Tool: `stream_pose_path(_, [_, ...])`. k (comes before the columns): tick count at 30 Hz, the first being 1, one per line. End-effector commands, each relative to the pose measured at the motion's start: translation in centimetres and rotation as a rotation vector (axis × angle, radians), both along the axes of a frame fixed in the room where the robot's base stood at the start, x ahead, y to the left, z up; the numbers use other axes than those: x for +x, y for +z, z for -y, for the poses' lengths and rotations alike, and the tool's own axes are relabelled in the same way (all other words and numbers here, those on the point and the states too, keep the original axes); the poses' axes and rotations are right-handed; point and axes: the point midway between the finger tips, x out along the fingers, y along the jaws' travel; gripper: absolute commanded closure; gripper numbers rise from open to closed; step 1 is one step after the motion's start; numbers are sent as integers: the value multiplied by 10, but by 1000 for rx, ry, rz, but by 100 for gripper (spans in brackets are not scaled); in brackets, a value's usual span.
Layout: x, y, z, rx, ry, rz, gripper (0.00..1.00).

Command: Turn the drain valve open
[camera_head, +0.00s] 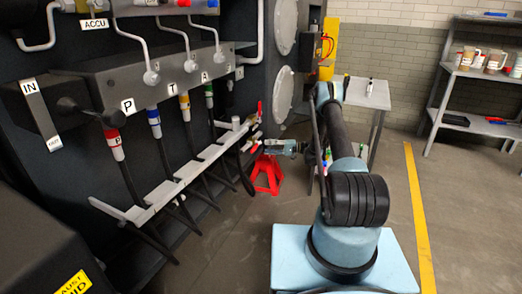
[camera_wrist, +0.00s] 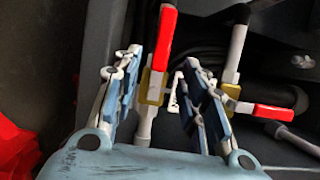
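Two valves with red handles and yellow bodies show in the wrist view; I cannot tell from any label which is the drain valve. The first valve's red handle (camera_wrist: 166,34) runs along its pale pipe, and its yellow body (camera_wrist: 151,88) lies between my fingers. The second valve's red handle (camera_wrist: 272,112) sticks out sideways across its pipe, right of my right finger. My gripper (camera_wrist: 161,62) is open, with its fingers on either side of the first valve; contact cannot be told. In the head view my gripper (camera_head: 284,147) reaches left towards small red handles (camera_head: 257,146) beside the chassis.
A red jack stand (camera_head: 268,174) stands on the floor below my gripper. A grey rail with hoses (camera_head: 170,187) runs along the chassis at left. A small table (camera_head: 366,95) stands behind my arm, and a shelf (camera_head: 448,68) stands at right. Floor right of the yellow line is clear.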

Motion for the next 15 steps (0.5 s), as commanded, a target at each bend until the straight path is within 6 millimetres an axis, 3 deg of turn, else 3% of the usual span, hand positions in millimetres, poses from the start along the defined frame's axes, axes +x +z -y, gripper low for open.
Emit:
stream_pose_path(6, [3, -1, 31, 0, -3, 0, 61])
stream_pose_path(15, [4, -1, 42, 0, -1, -1, 61])
